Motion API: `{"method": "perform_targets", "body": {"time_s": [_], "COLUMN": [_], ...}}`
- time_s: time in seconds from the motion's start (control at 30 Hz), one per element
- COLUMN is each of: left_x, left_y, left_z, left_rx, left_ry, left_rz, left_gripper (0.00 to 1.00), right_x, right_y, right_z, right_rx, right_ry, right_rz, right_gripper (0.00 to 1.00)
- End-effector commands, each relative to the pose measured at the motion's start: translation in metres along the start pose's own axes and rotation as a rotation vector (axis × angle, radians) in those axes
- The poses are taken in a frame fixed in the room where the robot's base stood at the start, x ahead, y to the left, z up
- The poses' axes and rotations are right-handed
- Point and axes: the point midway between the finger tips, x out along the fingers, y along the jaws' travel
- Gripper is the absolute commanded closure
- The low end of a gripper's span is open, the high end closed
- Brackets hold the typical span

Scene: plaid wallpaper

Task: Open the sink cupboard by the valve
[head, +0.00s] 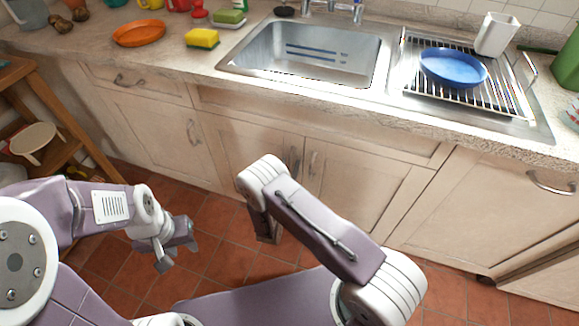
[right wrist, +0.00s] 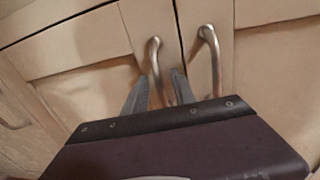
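The sink cupboard has two beige doors below the sink, a left door (head: 246,152) and a right door (head: 360,187); both look shut. Their upright metal handles, left (head: 294,161) and right (head: 312,164), stand side by side at the middle seam. My right gripper (right wrist: 160,92) is open, with its fingertips just below and on either side of the left handle (right wrist: 155,68); contact cannot be told. The right handle (right wrist: 211,60) is to the right of the fingers. In the head view my right arm hides most of that gripper. My left gripper (head: 178,252) is open and empty over the floor.
The counter above holds a steel sink (head: 310,55) and a dish rack with a blue bowl (head: 453,67). Another cupboard door (head: 160,132) is at the left. A wooden stand (head: 62,130) is at the far left. The tiled floor (head: 225,262) before the doors is clear.

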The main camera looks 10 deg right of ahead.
Motion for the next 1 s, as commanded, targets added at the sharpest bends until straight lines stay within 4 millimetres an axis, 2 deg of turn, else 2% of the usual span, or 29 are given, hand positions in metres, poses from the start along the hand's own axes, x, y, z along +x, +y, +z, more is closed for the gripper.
{"method": "perform_targets", "body": {"time_s": [0.07,0.17,0.2,1.0], "left_x": [-0.0002,-0.0002,-0.0002,-0.0001], "left_y": [0.0000,0.0000,0.0000,0.0000], "left_z": [0.0000,0.0000,0.0000,0.0000], "left_rx": [0.000,0.000,0.000,0.000], "left_ry": [0.000,0.000,0.000,0.000], "left_rz": [0.000,0.000,0.000,0.000], "left_gripper": [0.64,0.64,0.64,0.64], "right_x": [-0.0002,-0.0003,-0.0004,-0.0006], "right_y": [0.0001,0.0001,0.0001,-0.0001], "right_z": [0.0002,0.0001,0.0001,-0.0003], "right_rx": [0.000,0.000,0.000,0.000], "right_ry": [0.000,0.000,0.000,0.001], "right_rz": [0.000,0.000,0.000,0.000], "right_gripper": [0.68,0.96,1.00,1.00]}}
